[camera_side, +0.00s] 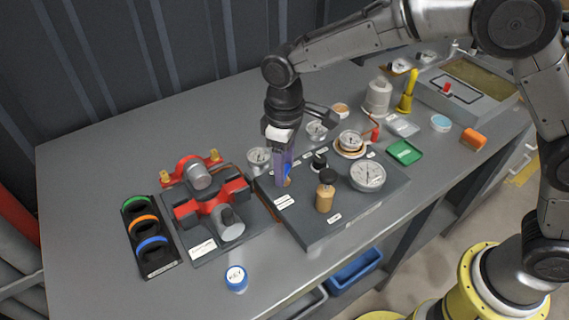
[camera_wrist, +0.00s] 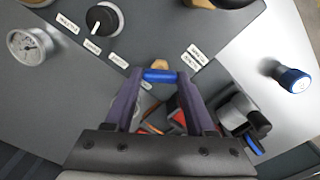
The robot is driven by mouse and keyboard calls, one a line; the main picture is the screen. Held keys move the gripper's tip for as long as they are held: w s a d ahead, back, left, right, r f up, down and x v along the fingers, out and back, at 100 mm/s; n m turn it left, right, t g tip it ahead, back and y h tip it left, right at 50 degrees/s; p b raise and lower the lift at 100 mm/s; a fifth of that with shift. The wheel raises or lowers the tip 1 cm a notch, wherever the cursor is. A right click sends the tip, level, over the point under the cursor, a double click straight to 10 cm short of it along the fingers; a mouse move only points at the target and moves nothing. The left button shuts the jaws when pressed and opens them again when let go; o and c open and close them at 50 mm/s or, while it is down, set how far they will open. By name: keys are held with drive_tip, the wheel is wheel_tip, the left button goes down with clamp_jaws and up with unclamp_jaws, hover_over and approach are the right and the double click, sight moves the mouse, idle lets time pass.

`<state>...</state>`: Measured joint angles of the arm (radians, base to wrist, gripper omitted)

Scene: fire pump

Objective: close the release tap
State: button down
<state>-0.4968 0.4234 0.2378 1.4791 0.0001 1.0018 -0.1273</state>
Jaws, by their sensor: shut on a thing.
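The tap with a blue handle (camera_wrist: 160,75), which I take to be the release tap, sits near the edge of the dark grey panel (camera_wrist: 205,45). A small brass-coloured part of it shows just beyond the handle. In the wrist view my gripper (camera_wrist: 159,77) has its purple fingers on both ends of the blue handle and is shut on it. In the side view my gripper (camera_side: 284,172) points down at the panel's left edge. The handle (camera_side: 288,169) is mostly hidden there by the fingers.
A black knob (camera_side: 319,161), a wooden-handled lever (camera_side: 325,190) and a dial gauge (camera_side: 367,175) stand on the panel right of my gripper. A red valve body (camera_side: 205,195) stands close on the left. A blue-capped jar (camera_side: 236,278) is at the front, with bare table around it.

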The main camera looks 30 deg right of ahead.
drive_tip(key=m, duration=0.7)
drive_tip(key=shift+r, duration=0.1)
idle(0.6)
drive_tip(key=shift+c, duration=1.2)
unclamp_jaws()
wheel_tip(320, 180, up, 14)
